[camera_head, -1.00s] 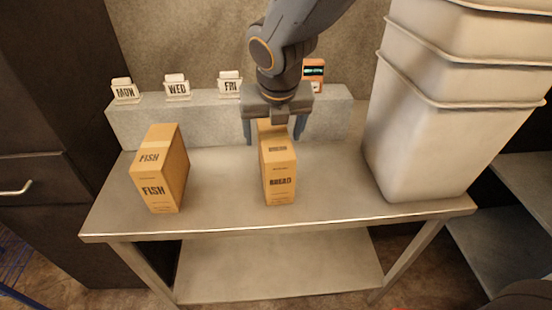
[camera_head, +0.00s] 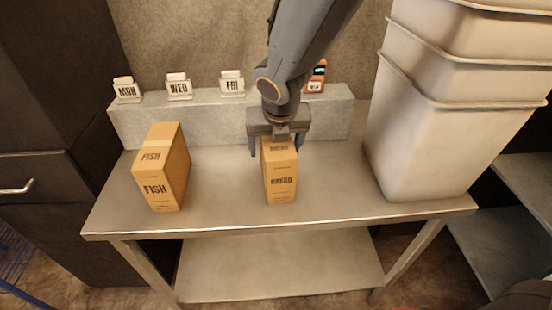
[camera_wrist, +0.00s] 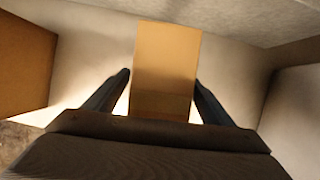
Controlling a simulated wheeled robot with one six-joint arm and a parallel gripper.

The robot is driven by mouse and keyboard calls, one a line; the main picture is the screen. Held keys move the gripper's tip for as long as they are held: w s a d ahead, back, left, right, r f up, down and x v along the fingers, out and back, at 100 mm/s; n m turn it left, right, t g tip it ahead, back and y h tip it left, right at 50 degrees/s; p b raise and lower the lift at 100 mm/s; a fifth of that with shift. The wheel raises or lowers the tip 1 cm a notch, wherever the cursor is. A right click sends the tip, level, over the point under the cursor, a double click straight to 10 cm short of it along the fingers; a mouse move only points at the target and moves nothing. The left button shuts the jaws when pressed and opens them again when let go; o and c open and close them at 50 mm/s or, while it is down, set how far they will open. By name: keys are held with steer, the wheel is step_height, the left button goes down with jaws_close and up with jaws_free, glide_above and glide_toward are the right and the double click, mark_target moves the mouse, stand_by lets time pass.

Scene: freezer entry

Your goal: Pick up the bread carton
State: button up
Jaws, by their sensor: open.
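The bread carton (camera_head: 280,178) is a tall tan box with BREAD printed on it, standing upright on the metal table (camera_head: 225,205). My gripper (camera_head: 276,148) points down over its top, with one finger on each side. In the wrist view the carton (camera_wrist: 166,65) lies between the two spread fingers of my gripper (camera_wrist: 162,88), with a gap on each side. The jaws are open and hold nothing.
A fish carton (camera_head: 162,170) stands to the left; a tan box edge (camera_wrist: 25,62) also shows in the wrist view. Stacked pale bins (camera_head: 420,130) stand at right. A grey ledge (camera_head: 205,118) behind carries MON, WED and FRI signs (camera_head: 179,87) and an orange device (camera_head: 316,80).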

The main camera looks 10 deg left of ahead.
steer(key=shift+f, duration=0.25)
stand_by(0.3)
steer(key=c, duration=1.6)
steer(key=shift+c, duration=1.3)
steer(key=shift+r, duration=0.15)
